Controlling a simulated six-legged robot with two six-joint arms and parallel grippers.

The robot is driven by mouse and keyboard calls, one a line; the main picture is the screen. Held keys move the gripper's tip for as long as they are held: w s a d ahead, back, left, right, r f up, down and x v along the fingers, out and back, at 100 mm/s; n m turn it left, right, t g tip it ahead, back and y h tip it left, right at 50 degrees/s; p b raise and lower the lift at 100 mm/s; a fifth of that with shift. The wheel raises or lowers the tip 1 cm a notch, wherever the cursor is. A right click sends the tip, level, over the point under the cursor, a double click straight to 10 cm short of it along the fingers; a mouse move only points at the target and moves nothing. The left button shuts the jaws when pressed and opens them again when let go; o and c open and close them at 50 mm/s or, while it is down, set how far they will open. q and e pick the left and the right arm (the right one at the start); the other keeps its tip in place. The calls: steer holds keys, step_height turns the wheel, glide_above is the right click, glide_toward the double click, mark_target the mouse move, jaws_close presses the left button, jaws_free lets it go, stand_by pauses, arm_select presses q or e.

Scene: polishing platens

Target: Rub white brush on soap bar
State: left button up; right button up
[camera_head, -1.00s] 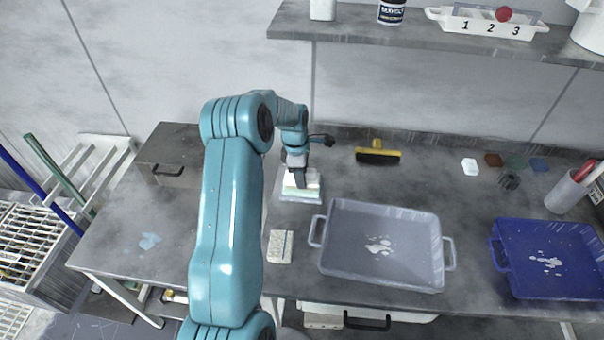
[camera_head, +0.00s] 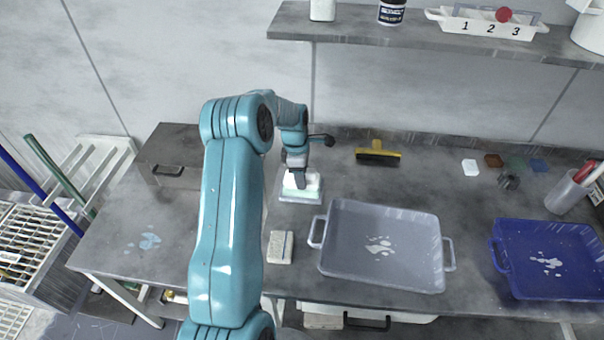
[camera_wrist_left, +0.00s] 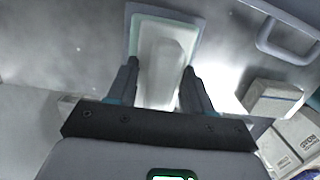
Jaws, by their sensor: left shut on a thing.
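My left gripper (camera_head: 298,180) is shut on the white brush (camera_wrist_left: 163,62), a pale block between its two fingers in the left wrist view. In the head view the brush (camera_head: 312,179) is partly hidden by the gripper. The brush is over the soap bar, whose pale green edge (camera_head: 296,193) shows below it in a light grey dish (camera_head: 300,200). In the left wrist view a pale green border (camera_wrist_left: 136,36) shows around the brush. I cannot tell whether brush and soap touch. My right gripper is not in view.
A grey tray (camera_head: 340,262) stands right of the dish, and a blue tray (camera_head: 510,282) is farther right. A small pale block (camera_head: 280,247) lies in front of the dish. A yellow-handled black brush (camera_head: 378,157) lies behind. A shelf (camera_head: 400,38) hangs above.

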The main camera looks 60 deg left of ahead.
arm_select(q)
steer(key=shift+r+p, duration=1.9)
steer(key=shift+r, duration=1.55)
steer(key=shift+f, duration=0.1)
